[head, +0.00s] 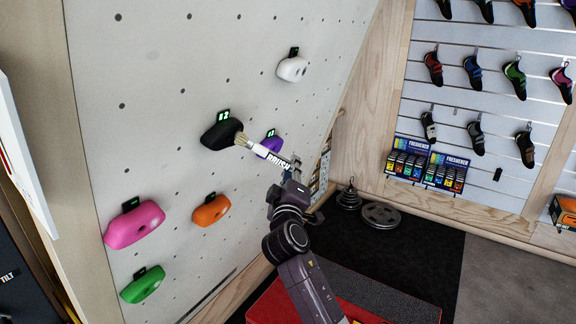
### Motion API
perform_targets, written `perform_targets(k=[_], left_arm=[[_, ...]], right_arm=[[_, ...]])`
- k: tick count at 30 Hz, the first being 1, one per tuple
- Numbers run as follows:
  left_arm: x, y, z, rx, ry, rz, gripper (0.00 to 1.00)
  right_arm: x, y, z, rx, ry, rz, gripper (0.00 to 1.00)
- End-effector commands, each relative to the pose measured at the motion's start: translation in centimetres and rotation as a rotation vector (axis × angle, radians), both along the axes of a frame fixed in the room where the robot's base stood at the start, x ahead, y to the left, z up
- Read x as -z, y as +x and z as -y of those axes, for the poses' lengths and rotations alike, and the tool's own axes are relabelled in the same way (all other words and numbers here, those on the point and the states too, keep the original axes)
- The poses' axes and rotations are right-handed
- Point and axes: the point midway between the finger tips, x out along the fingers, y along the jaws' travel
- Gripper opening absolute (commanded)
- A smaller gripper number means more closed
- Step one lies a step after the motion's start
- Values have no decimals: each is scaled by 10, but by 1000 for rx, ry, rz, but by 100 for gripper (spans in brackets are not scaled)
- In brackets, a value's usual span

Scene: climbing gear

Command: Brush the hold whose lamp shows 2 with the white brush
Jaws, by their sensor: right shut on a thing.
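The black hold (218,134) is on the pale climbing wall, and its small lamp (224,116) shows green digits that look like they include a 2. My right gripper (293,177) is shut on the white brush (279,163), which has "BRUSH" on its handle. The brush points up and left, and its pale bristles (243,140) overlap the right edge of the black hold; I cannot tell whether they touch it. My left gripper is not in view.
Other holds on the wall are purple (269,147), white (292,69), orange (211,210), pink (134,225) and green (143,285), with small lamps above them. Weight plates (381,216) lie on the floor. Shoes and freshener boxes (406,160) are at the right.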

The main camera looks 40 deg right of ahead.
Motion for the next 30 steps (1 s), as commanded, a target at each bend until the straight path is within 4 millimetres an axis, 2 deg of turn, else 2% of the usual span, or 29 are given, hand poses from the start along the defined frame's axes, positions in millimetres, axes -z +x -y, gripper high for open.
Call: perform_targets(k=[12,24,30], left_arm=[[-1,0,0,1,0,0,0],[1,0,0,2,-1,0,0],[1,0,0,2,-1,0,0]], right_arm=[[-1,8,22,-2,-2,2,0],[-1,1,-1,-4,-2,2,0],[-1,0,-2,-3,-2,1,0]])
